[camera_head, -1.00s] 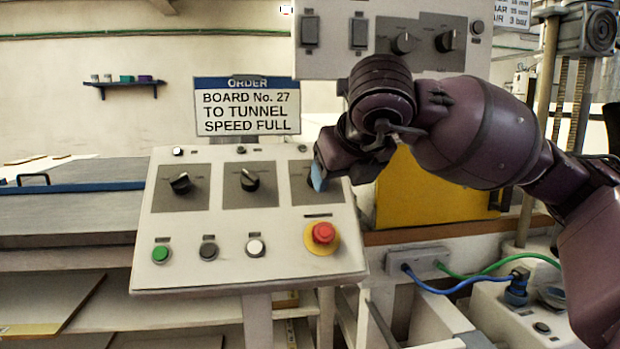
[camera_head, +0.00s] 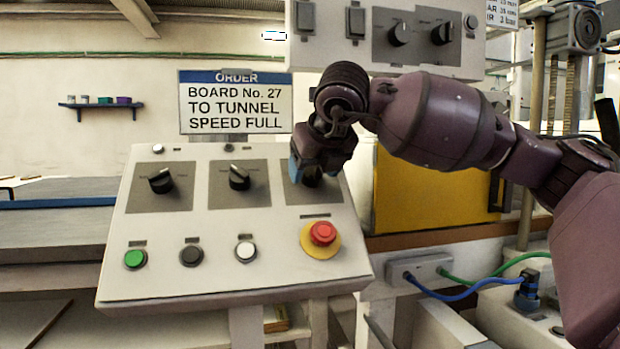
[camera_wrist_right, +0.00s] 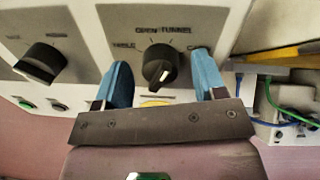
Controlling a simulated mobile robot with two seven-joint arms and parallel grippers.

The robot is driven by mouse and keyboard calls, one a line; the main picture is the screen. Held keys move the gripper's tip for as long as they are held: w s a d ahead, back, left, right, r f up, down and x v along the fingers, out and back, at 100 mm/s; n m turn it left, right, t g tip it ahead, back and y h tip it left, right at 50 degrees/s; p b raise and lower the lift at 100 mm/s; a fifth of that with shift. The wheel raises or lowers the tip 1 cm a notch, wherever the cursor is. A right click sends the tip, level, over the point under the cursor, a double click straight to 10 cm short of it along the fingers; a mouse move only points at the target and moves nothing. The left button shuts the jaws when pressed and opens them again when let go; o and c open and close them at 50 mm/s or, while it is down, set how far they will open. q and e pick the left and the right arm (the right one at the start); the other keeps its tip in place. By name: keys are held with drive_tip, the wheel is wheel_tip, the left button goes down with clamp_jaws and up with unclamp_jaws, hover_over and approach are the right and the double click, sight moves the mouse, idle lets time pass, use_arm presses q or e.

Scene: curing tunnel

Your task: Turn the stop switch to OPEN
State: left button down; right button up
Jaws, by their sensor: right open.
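The stop switch is a black knob with a pale mark (camera_wrist_right: 160,66) on the sloped console, and the labels around it include OPEN and TUNNEL. I cannot tell surely which label it points at. In the head view it is the rightmost knob of the console's upper row, mostly hidden behind my right gripper (camera_head: 308,172). In the right wrist view, the blue fingers of this gripper (camera_wrist_right: 162,84) stand apart, one on each side of the knob, with visible gaps. The gripper is open and holds nothing. My left gripper is out of view.
The console (camera_head: 215,225) also carries two other black knobs (camera_head: 160,181) (camera_head: 239,178), a green button (camera_head: 135,259), and a red emergency button (camera_head: 322,233) just below the gripper. An upper panel (camera_head: 345,52) hangs above the arm. A yellow box (camera_head: 420,195) stands to the right.

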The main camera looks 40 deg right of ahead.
drive_tip(key=shift+w+d+f, duration=0.1)
drive_tip(key=c, duration=0.9)
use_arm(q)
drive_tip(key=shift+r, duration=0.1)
use_arm(e)
drive_tip(key=n, duration=0.2)
drive_tip(key=shift+n+p, duration=0.4)
drive_tip(key=n, duration=0.3)
use_arm(q)
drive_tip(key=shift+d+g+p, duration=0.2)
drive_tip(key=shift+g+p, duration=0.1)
drive_tip(key=shift+p, duration=0.15)
use_arm(e)
drive_tip(key=shift+n, duration=1.5)
drive_tip(key=shift+f, duration=0.1)
drive_tip(key=shift+g, duration=0.3)
